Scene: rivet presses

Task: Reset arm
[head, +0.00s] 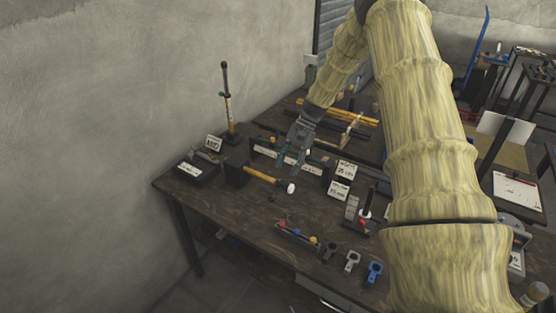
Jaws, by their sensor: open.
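My arm, in a yellowish sleeve, reaches from the lower right up over the dark workbench (215,212) in the head view. My gripper (291,164) points down above the middle of the bench. Its fingers are apart and nothing shows between them. Behind the fingers is a long dark rack (262,155) with a pale label strip. My sleeve hides the right part of the bench.
An upright press-like stand (228,108) is at the back left, near the grey wall (90,120). White label cards (339,190) stand right of the hammer. Blue, grey and black clamp-like parts (352,261) lie along the front edge. Bare wood shows at the front left.

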